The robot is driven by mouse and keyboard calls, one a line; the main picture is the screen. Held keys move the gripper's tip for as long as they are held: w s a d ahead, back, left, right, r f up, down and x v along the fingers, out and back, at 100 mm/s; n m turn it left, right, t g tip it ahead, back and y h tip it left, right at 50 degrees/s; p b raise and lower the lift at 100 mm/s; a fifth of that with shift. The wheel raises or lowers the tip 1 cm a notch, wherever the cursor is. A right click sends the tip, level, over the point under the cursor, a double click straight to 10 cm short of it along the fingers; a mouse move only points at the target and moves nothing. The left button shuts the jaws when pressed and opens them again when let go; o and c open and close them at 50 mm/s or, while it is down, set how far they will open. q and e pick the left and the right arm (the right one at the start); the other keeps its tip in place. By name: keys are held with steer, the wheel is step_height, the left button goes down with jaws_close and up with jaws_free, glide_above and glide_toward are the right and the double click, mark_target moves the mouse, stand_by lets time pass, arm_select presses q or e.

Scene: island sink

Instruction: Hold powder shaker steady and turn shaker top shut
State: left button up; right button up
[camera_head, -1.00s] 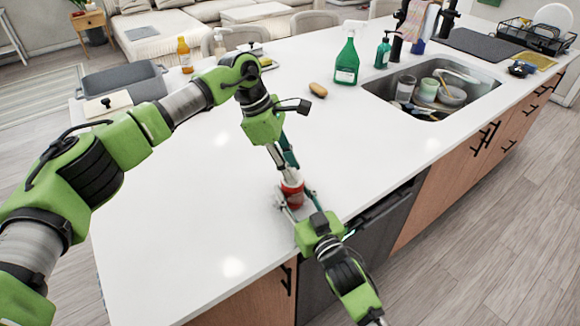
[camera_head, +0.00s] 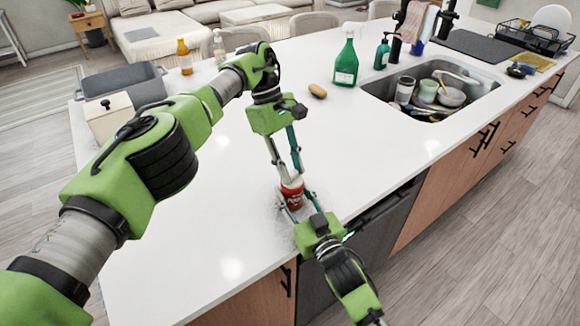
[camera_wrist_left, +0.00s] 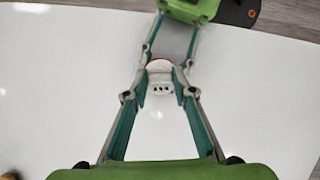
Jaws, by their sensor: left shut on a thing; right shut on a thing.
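The powder shaker (camera_head: 292,194) is a red can with a white top, upright on the white island near its front edge. My left gripper (camera_head: 287,174) comes from above and is shut on the shaker's white top. In the left wrist view the white top (camera_wrist_left: 160,82), with dark holes, sits between the left fingertips (camera_wrist_left: 160,66). My right gripper (camera_head: 294,206) reaches in from the front edge and is shut around the red body. Most of the red body is hidden in the left wrist view.
The sink (camera_head: 378,89) with dishes is at the right. A white box (camera_head: 108,118) and grey tub (camera_head: 125,82) are at the left.

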arm_select(q)
steer(key=shift+w+a+m, duration=0.1)
steer(key=shift+m, duration=0.2)
stand_by(0.4)
steer(key=o, duration=1.1)
steer(key=shift+n, duration=0.7)
